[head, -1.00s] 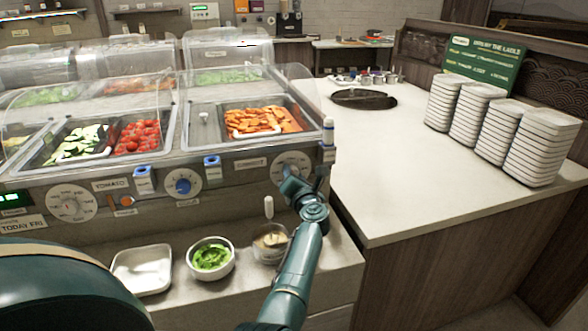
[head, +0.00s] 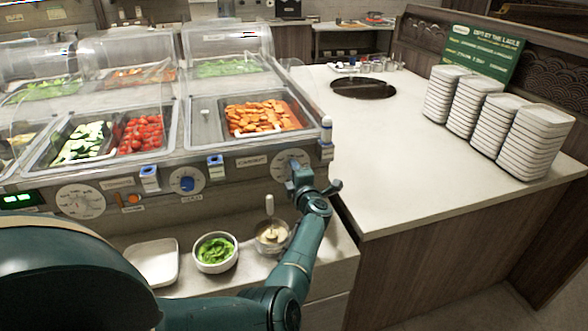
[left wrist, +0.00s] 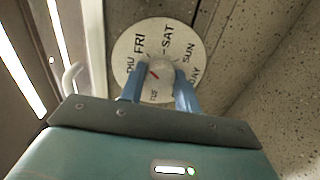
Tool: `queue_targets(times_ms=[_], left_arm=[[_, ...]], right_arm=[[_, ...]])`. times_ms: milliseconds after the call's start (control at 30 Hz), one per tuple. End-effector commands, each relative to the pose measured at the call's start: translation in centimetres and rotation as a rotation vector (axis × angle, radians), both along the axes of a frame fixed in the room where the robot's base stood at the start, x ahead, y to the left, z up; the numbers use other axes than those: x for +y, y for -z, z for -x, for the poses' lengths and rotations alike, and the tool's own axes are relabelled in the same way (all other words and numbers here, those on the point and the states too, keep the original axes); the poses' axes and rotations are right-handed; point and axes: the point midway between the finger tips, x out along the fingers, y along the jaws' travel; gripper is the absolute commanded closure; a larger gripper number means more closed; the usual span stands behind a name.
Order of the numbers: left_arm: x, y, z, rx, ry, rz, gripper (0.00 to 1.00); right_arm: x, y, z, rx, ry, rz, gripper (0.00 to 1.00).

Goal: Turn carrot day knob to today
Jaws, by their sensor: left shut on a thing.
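The carrot day dial (head: 287,160) is a white disc on the counter front, right of the CARROT label (head: 251,161). In the left wrist view the dial (left wrist: 183,50) shows day names, with FRI at upper left and SAT at upper right. My left gripper (head: 296,176) is at the dial. In the left wrist view its blue fingers (left wrist: 158,88) are shut on the round grey knob (left wrist: 160,70). A short red mark shows on the knob, on the upper-left side; its exact day is hard to tell. My right gripper is not in view.
A blue knob (head: 187,182) and another white dial (head: 81,202) sit further left. A ledge below holds a white tray (head: 154,263), a bowl of greens (head: 214,252) and a clear jar (head: 272,237). The right counter (head: 400,180) carries stacked plates (head: 531,142).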

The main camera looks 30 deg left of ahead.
Motion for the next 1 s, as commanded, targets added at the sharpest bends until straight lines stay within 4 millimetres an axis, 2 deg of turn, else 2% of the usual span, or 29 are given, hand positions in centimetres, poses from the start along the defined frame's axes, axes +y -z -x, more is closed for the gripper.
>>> queue_targets(times_ms=[400,900,933,1000], left_arm=[[0.02,-0.16,-0.09,0.119,0.000,-0.104,0.91],[0.03,-0.13,-0.08,0.128,0.000,-0.113,0.91],[0.03,-0.13,-0.08,0.128,0.000,-0.113,0.66],[0.02,-0.11,-0.08,0.128,0.000,-0.113,0.60]], right_arm=[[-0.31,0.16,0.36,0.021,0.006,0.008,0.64],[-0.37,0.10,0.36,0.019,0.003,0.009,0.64],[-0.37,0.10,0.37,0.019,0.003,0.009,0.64],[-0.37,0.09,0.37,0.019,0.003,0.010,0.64]])
